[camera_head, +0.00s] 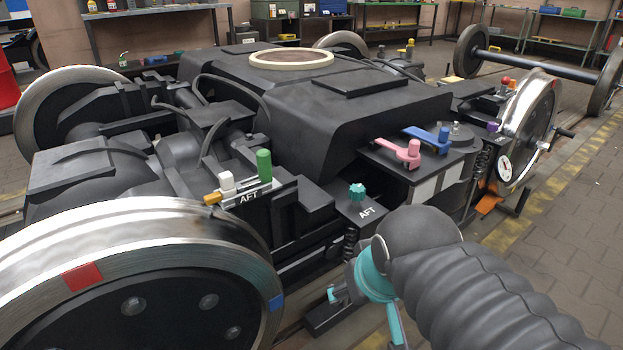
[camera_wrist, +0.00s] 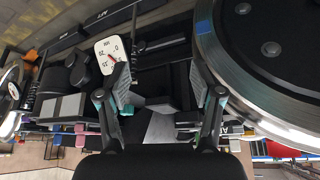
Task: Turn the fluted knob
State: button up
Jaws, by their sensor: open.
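The fluted knob (camera_head: 357,192) is a small teal knob standing upright on a black box marked AFT, right of centre in the head view.
A large steel wheel (camera_head: 130,265) fills the lower left. Green (camera_head: 264,165) and white (camera_head: 227,181) knobs stand left of the fluted knob; pink (camera_head: 400,153) and blue (camera_head: 428,138) levers sit right. A white dial (camera_wrist: 107,54) shows near one finger. Paved floor (camera_head: 560,235) is clear at right.

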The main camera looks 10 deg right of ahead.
jog(key=w+d+r+n+g+p, duration=0.3)
jog(key=w+r+n, duration=0.2)
jog(key=w+r, duration=0.7)
jog(key=n+g+p, duration=0.2)
jog(key=n+g, duration=0.1)
jog(key=n, duration=0.3)
send_over(357, 188)
notch_tip(357, 188, down, 13)
jog(key=b, duration=0.3)
jog(key=shift+f, duration=0.15)
jog(key=c, duration=1.1)
